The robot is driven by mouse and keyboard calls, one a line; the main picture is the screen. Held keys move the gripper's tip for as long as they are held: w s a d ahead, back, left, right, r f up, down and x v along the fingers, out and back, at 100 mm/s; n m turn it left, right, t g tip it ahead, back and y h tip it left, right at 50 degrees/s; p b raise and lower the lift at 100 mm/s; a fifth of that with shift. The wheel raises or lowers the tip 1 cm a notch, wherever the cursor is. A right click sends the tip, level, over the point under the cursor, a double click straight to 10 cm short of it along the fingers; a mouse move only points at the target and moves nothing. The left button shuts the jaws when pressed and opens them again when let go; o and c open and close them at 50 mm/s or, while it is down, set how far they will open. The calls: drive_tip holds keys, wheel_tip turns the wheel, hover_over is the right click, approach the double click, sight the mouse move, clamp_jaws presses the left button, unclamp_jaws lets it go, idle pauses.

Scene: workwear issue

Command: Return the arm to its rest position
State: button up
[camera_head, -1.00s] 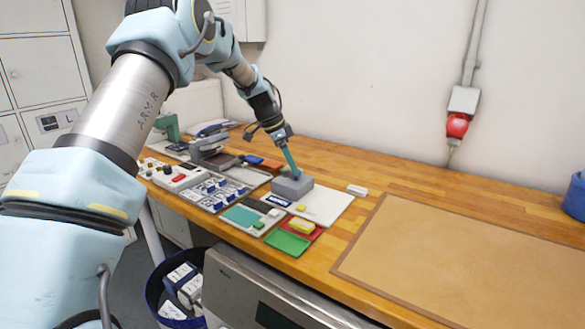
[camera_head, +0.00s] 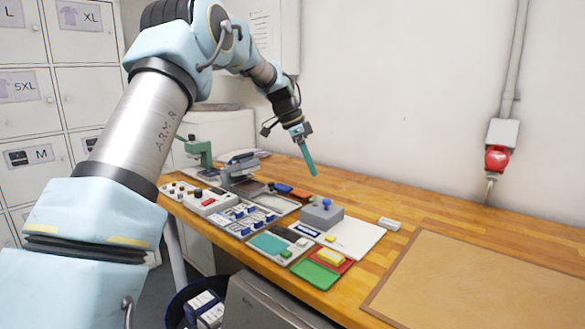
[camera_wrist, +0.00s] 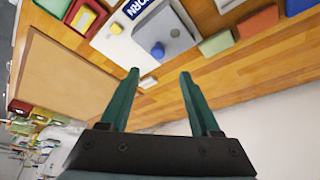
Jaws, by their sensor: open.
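My gripper (camera_head: 307,159) hangs above the back part of the wooden bench (camera_head: 400,187), with its teal fingers pointing down. In the wrist view my gripper (camera_wrist: 160,88) is open, with a clear gap and nothing between the fingers. My arm reaches from the left over the bench. Below and a little right of the fingertips, apart from them, is a grey block with a blue knob (camera_head: 322,213), standing on a white board (camera_head: 362,236). The block also shows in the wrist view (camera_wrist: 176,32).
A red tray with a yellow block (camera_head: 330,257) and a green tray (camera_head: 313,276) lie at the bench's front edge. Sorting trays, a control box (camera_head: 211,203) and a green press (camera_head: 198,150) stand left. A brown mat (camera_head: 470,280) lies bare at right. A red wall socket (camera_head: 497,158) is behind.

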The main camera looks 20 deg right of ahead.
drive_tip(key=s+a+f+n+t+y, duration=0.1)
drive_tip(key=s+a+n, duration=0.15)
drive_tip(key=a, duration=0.55)
drive_tip(key=s+a+f+n, duration=0.1)
drive_tip(key=a+f+n, duration=0.1)
drive_tip(key=a+n, duration=0.35)
drive_tip(key=s+a+f+n+t+y, duration=0.1)
drive_tip(key=a+n, duration=0.1)
drive_tip(key=a, duration=0.7)
drive_tip(key=s+a+f+n+y, duration=0.1)
drive_tip(key=s+a+f+n, duration=0.1)
drive_tip(key=s+a+n, duration=0.3)
drive_tip(key=s+a+f+n+y, duration=0.1)
drive_tip(key=s+a+f+n, duration=0.2)
drive_tip(key=s+a, duration=0.8)
drive_tip(key=shift+s+a+f+n+t, duration=0.35)
drive_tip(key=shift+a+n, duration=0.4)
drive_tip(key=shift+n, duration=0.25)
drive_tip(key=shift+w+r, duration=0.1)
